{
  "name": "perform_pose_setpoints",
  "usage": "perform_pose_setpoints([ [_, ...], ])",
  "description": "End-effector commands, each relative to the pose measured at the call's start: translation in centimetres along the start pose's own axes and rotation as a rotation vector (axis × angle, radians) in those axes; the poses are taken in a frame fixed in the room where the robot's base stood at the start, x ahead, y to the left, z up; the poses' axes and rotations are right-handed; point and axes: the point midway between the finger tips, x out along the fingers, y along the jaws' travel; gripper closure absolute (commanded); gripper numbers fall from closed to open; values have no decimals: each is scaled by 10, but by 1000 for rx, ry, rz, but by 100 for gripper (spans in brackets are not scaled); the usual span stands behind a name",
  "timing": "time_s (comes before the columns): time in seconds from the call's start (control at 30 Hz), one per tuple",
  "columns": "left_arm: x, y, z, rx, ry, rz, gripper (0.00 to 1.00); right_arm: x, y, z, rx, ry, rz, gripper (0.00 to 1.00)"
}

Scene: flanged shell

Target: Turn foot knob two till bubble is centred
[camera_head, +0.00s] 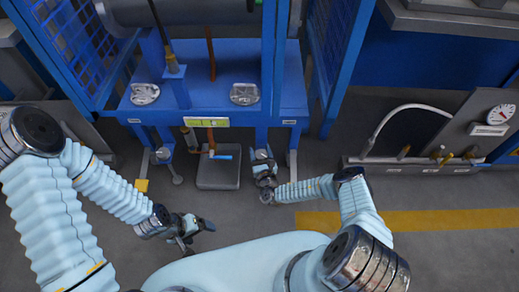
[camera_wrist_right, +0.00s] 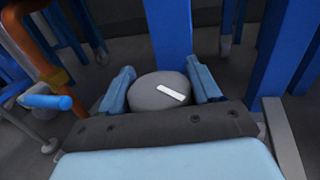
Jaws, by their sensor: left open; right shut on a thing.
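In the right wrist view, a round grey foot knob (camera_wrist_right: 158,92) with a white bar mark on its top sits between the two blue fingers of my right gripper (camera_wrist_right: 160,88), which is shut on it. In the head view my right gripper (camera_head: 262,158) is at the foot of the blue frame, right of centre, and hides the knob there. My left gripper (camera_head: 194,226) is open and empty above the floor at lower left. A yellow-green level strip (camera_head: 206,122) is on the frame's front beam; its bubble is too small to make out.
A blue-handled valve (camera_head: 222,157) on an orange pipe stands over a grey floor block (camera_head: 218,175), left of my right gripper. Another foot (camera_head: 163,154) is further left. A gauge panel (camera_head: 490,125) with a hose is at right. Open floor lies in front.

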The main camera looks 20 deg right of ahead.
Motion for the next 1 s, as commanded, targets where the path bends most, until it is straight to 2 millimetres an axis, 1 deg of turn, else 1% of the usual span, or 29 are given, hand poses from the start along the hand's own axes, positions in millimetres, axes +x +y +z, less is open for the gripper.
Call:
perform_pose_setpoints([
  [0.03,-3,1,0,0,0,0,17,-1,0,0,0,2,-15,68],
  [0.23,-5,2,0,1,0,1,17,0,-1,0,0,0,-51,68],
  [0.67,-5,2,0,1,0,1,17,0,-1,0,0,-1,-57,68],
  [0.7,-5,2,0,1,0,1,17,0,-1,0,0,-1,-57,32],
  [0.8,-5,2,0,1,0,1,17,0,-1,0,0,-1,-56,17],
  [1.0,-5,2,0,1,0,1,17,0,-1,0,0,-1,-56,17],
])
